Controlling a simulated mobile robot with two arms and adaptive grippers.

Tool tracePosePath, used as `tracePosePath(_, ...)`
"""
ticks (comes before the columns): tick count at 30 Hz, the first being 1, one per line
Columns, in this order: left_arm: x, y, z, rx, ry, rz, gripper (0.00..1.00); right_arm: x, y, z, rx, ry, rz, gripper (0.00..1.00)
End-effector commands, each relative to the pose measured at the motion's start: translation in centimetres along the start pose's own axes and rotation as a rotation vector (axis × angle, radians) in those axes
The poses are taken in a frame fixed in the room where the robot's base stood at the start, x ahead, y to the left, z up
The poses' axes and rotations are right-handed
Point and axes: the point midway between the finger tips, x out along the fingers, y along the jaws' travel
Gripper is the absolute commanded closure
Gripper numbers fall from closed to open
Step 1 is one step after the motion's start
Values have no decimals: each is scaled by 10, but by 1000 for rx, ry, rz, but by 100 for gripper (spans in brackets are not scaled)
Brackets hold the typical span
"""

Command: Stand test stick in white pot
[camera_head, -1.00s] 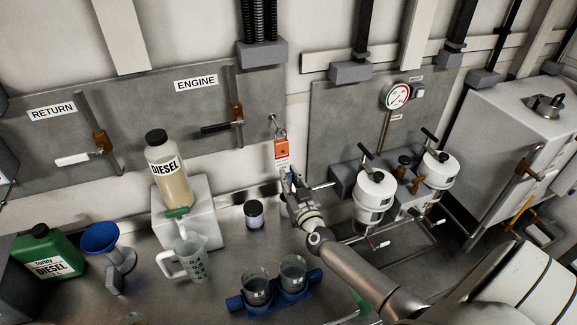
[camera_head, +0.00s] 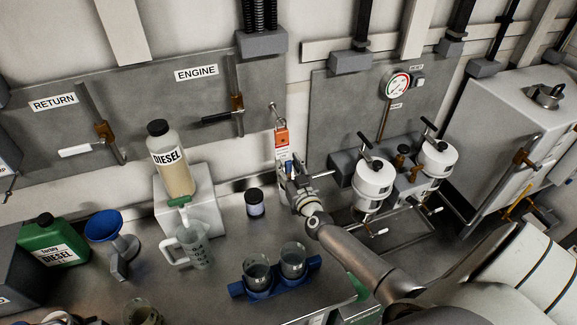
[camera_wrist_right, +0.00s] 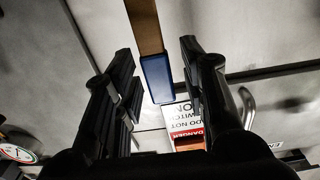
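The test stick (camera_wrist_right: 157,78) shows in the right wrist view as a tan strip with a blue end, lying between my right gripper's fingers. My right gripper (camera_wrist_right: 157,65) is open around the blue end, with a visible gap on at least one side. In the head view my right gripper (camera_head: 291,174) is in front of the wall below the red-and-white danger tag (camera_head: 282,142), with a small blue piece at its fingertips. A pale shape behind the gripper is mostly hidden; I cannot tell whether it is the white pot. My left gripper is not in view.
Two white canisters (camera_head: 373,181) with levers stand right of my gripper. A dark-lidded jar (camera_head: 255,202) is to its left. A blue holder (camera_head: 262,290) with two beakers sits in front. A measuring jug (camera_head: 191,246) and a diesel bottle (camera_head: 172,165) stand farther left.

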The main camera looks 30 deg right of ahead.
Motion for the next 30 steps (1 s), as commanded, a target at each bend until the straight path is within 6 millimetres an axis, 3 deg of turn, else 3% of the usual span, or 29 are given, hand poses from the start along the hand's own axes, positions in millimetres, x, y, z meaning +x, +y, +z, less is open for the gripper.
tracePosePath(9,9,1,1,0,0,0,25,-2,0,4,0,0,-1,61)
tracePosePath(21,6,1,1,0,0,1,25,-79,-2,5,1,-2,1,61)
tracePosePath(30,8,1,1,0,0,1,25,-107,-1,4,-1,0,1,61)
